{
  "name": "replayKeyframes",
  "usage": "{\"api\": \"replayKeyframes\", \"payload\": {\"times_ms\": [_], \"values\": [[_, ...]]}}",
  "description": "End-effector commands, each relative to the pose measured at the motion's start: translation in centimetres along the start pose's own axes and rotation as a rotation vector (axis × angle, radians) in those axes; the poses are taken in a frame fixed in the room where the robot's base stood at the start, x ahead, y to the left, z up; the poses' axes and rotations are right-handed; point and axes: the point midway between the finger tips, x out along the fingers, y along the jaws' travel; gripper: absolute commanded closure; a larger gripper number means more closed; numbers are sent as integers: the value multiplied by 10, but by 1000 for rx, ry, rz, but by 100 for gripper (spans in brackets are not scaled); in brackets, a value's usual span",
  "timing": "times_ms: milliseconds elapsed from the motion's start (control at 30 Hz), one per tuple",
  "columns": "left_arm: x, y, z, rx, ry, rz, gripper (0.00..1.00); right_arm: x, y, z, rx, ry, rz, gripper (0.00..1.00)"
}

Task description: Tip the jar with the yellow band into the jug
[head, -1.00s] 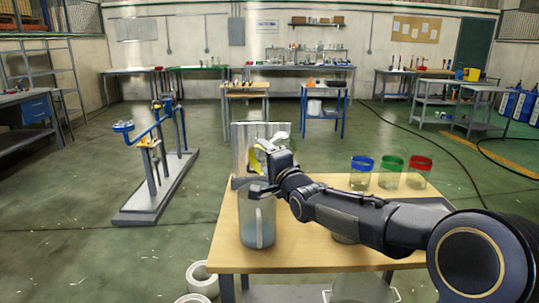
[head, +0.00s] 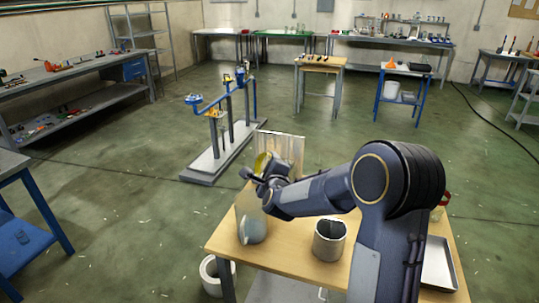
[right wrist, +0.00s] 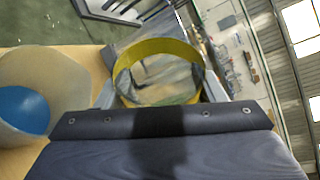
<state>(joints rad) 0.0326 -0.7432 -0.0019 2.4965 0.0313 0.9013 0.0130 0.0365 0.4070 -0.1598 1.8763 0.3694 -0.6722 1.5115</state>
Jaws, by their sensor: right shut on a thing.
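The jar with the yellow band (head: 261,164) is clear and is held in my right gripper (head: 268,180) above the back of the jug. The right wrist view shows its yellow band (right wrist: 160,46) close up between the fingers, with the jar appearing tilted. The jug (head: 252,226) is translucent, with a handle, and stands upright at the table's left end. In the right wrist view the jug (right wrist: 68,70) is open, beside the jar, with blue inside low down. I cannot tell whether anything is flowing. My left gripper is out of view.
A steel pot (head: 329,240) stands on the wooden table (head: 290,255) right of the jug. A metal tray (head: 437,268) lies at the right. A red-banded jar (head: 443,201) shows partly behind my arm.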

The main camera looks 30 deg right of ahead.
Motion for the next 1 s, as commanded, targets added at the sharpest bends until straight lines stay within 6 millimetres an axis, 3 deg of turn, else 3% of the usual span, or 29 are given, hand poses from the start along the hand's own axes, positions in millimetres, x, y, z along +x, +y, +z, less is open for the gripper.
{"api": "replayKeyframes", "payload": {"times_ms": [267,500,1000], "values": [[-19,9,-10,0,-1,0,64,-1,-11,2,140,9,49,73],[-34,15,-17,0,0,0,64,-2,-24,4,484,7,188,73],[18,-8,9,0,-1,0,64,-4,-23,8,839,4,333,73]]}}
